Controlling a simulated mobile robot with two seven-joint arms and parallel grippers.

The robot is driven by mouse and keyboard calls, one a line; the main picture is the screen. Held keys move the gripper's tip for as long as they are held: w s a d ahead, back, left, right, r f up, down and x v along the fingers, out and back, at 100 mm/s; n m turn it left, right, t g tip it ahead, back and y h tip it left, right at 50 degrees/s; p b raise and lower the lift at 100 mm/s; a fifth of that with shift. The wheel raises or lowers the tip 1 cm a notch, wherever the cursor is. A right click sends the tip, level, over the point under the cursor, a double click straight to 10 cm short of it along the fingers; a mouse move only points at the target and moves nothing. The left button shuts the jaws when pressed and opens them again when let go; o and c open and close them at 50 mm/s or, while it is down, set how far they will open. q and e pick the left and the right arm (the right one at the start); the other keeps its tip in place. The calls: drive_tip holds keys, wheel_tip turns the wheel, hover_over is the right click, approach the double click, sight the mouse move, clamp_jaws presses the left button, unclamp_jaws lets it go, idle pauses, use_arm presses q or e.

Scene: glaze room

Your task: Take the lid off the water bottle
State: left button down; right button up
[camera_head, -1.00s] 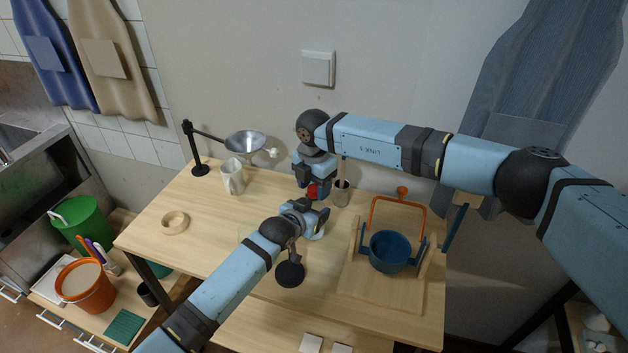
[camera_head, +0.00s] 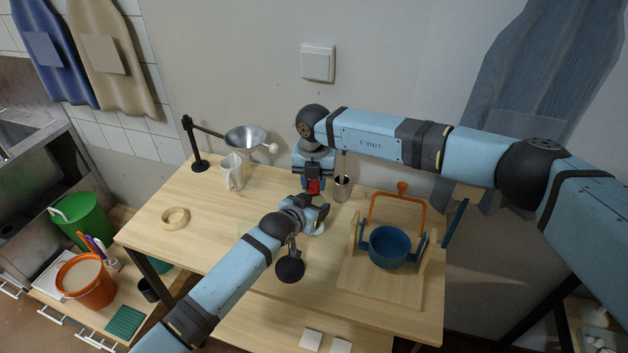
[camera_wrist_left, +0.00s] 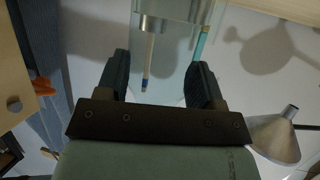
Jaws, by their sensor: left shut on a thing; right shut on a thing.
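The water bottle is mostly hidden between my grippers; a pale lower part of it (camera_head: 318,229) shows under my left gripper (camera_head: 317,210). In the left wrist view a clear bottle wall (camera_wrist_left: 172,85) stands between the two fingers of the left gripper (camera_wrist_left: 158,82), which are shut on it. The red lid (camera_head: 313,187) shows at the fingertips of my right gripper (camera_head: 312,182), which is shut on it from above, directly over the left gripper. Whether the lid still touches the bottle's neck is hidden.
A metal cup (camera_head: 342,189) stands close on the right of the grippers. A white mug (camera_head: 232,173), a funnel on a stand (camera_head: 246,138) and a wooden ring (camera_head: 175,217) are at left. A blue pot (camera_head: 389,246) sits on a wooden board at right. The table's left-front is clear.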

drive_tip(key=o, duration=1)
